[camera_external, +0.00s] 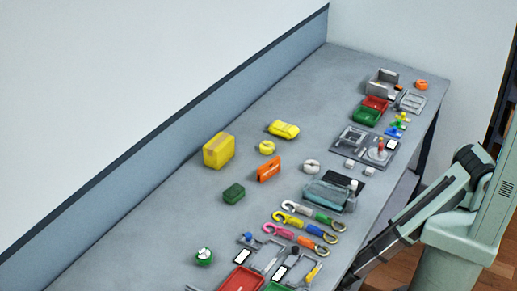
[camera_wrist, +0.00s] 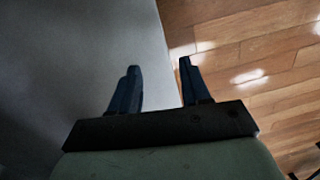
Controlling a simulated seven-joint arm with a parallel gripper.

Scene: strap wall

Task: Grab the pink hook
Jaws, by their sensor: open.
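The pink hook (camera_external: 277,231) lies on the grey table, the lowest in a row of three similar hooked straps. A yellow hook (camera_external: 288,219) and a white hook (camera_external: 296,209) lie just above it. My gripper (camera_wrist: 160,75) shows in the wrist view with its two dark fingers apart and nothing between them. It is over the table's edge, with bare table on one side and wood floor on the other. No hook shows in the wrist view. In the external view my arm comes in from the right, and I cannot make out the fingers.
Grey trays with small parts (camera_external: 262,257) and a red bin (camera_external: 242,280) lie just below the hooks. A teal case (camera_external: 326,195) is just above them. A yellow box (camera_external: 217,151) and an orange block (camera_external: 269,169) stand farther back. The table's left side is mostly clear.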

